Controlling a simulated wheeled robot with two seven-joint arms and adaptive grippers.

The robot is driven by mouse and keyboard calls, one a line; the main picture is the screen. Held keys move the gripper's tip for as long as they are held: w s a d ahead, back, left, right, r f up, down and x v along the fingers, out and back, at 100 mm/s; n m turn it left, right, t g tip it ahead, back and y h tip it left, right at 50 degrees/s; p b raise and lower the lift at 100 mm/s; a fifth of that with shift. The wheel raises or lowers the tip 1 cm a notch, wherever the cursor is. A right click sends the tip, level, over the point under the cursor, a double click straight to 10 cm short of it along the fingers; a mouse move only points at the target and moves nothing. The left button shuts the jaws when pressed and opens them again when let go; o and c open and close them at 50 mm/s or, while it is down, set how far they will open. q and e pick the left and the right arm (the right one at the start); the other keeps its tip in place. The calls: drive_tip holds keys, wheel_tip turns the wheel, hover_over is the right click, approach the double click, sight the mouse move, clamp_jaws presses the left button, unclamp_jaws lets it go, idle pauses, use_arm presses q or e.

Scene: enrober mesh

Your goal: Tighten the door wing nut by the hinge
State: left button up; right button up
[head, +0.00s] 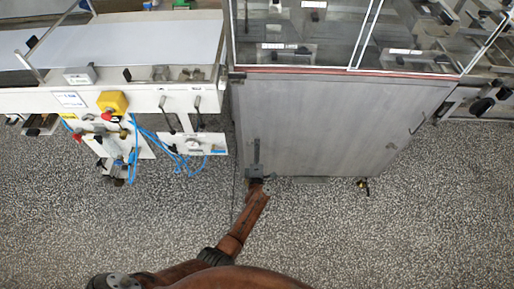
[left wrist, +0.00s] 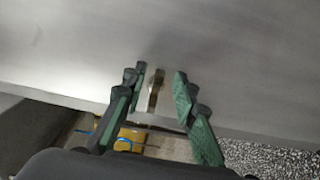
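The grey door (head: 335,125) is a flat panel on the front of the glazed cabinet; it also fills the upper part of the left wrist view (left wrist: 210,50). A small brownish metal piece (left wrist: 155,90), which looks like the wing nut, stands near the door's edge in the left wrist view. My left gripper (left wrist: 159,76) is open, with its green and black fingers on either side of this piece; I see gaps on both sides. In the head view my left gripper (head: 256,155) is at the door's lower left, and the nut cannot be made out. My right gripper is not in view.
Glass panes (head: 300,35) are above the door. A small yellow and black piece (head: 363,185) is under the door's lower edge. The speckled floor (head: 400,235) is clear.

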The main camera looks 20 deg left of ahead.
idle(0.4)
